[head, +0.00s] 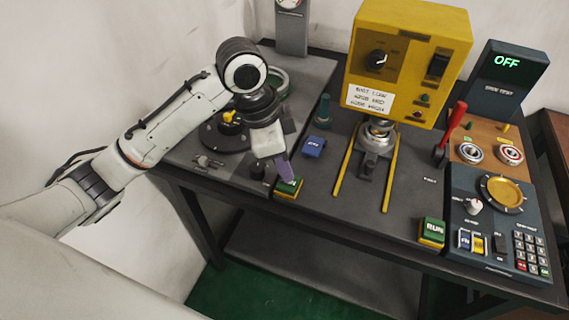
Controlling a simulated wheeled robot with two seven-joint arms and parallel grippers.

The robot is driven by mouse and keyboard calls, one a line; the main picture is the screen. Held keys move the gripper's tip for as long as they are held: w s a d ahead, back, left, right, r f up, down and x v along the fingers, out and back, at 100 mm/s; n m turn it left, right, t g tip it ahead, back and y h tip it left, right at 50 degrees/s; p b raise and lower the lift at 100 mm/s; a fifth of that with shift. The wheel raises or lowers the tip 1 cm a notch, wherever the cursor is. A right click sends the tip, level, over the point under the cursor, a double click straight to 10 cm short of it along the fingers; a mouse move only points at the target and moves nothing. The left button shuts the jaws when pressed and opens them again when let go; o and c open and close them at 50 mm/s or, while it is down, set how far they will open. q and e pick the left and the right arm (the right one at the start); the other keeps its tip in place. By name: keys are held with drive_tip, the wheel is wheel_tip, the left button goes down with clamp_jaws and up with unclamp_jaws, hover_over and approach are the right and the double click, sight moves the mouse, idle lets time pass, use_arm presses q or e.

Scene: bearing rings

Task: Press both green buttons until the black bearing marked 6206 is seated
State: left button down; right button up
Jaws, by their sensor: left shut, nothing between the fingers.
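The left green button (289,186) sits on a yellow-edged box at the front edge of the bench. My left gripper (285,171) is shut and empty, pointing down with its tips right at the top of this button. I cannot tell whether they touch or press it. The right green button (433,229), labelled RUN, stands on a similar box farther right, with nothing on it. The yellow press (412,62) has a silver ram over a small fixture (370,166). I cannot make out the black bearing or a 6206 marking. My right gripper is not in view.
A blue button (314,146) lies just right of my left gripper. Two yellow rails (387,185) flank the fixture. A red lever (453,122), a keypad (531,254) and an OFF display (507,62) are at the right. The bench between the green buttons is mostly clear.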

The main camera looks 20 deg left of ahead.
use_arm(q)
drive_tip(key=shift+f, duration=0.55)
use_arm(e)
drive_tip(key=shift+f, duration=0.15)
use_arm(q)
drive_tip(key=shift+r+p, duration=0.25)
drive_tip(key=shift+p, duration=0.55)
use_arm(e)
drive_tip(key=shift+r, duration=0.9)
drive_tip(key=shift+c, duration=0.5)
